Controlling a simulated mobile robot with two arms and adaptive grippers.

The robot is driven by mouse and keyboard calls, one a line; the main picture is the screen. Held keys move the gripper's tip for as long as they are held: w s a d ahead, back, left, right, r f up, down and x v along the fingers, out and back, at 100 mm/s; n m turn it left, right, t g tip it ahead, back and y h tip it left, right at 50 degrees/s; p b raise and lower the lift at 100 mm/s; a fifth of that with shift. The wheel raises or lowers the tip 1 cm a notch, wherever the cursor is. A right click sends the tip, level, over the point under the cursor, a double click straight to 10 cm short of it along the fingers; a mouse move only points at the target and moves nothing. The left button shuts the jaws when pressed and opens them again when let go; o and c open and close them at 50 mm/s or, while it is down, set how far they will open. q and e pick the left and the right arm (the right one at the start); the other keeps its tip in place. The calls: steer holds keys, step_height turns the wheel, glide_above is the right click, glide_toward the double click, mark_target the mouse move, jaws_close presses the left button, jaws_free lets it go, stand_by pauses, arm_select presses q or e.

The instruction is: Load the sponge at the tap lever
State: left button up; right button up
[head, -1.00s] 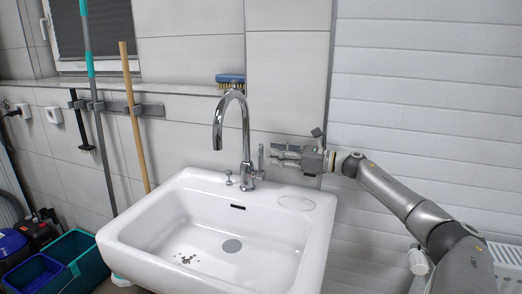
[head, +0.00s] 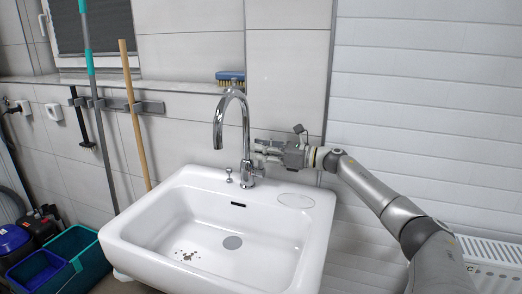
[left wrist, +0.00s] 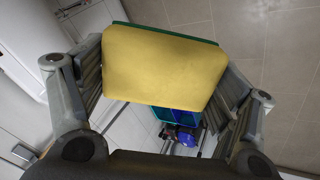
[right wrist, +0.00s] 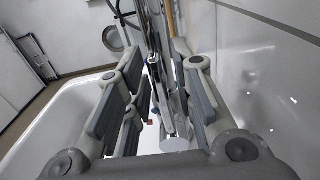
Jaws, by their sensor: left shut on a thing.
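The yellow sponge with a green backing (left wrist: 163,68) is clamped between the fingers of my left gripper (left wrist: 165,85) in the left wrist view. The left gripper and sponge are not in the head view. The chrome tap (head: 219,130) stands at the back of the white sink. My right gripper (head: 262,152) is at the right side of the tap, where its fingers partly hide the lever. In the right wrist view, the right gripper (right wrist: 155,80) has its fingers apart, with chrome tap parts between and beyond them. I cannot tell whether they touch the lever.
The white sink basin (head: 135,250) has dark specks near its drain. A blue-backed brush (head: 230,76) lies on the ledge behind the tap. Poles and a wooden handle (head: 134,115) stand at left. Green and blue bins (head: 90,262) are on the floor at lower left.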

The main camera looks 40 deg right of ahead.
jaws_close()
arm_select(q)
steer(key=shift+f, duration=0.1)
steer(key=shift+f+b, duration=0.35)
steer(key=shift+b, duration=0.15)
arm_select(e)
steer(key=shift+f, duration=0.15)
arm_select(q)
step_height(320, 180, down, 6)
steer(key=b, duration=0.6)
steer(key=shift+f, duration=0.25)
arm_select(e)
steer(key=a+n, duration=0.1)
steer(key=s+a+n, duration=0.1)
steer(key=n, duration=0.1)
steer(key=shift+o, duration=1.6)
jaws_free()
steer(key=shift+s, duration=0.1)
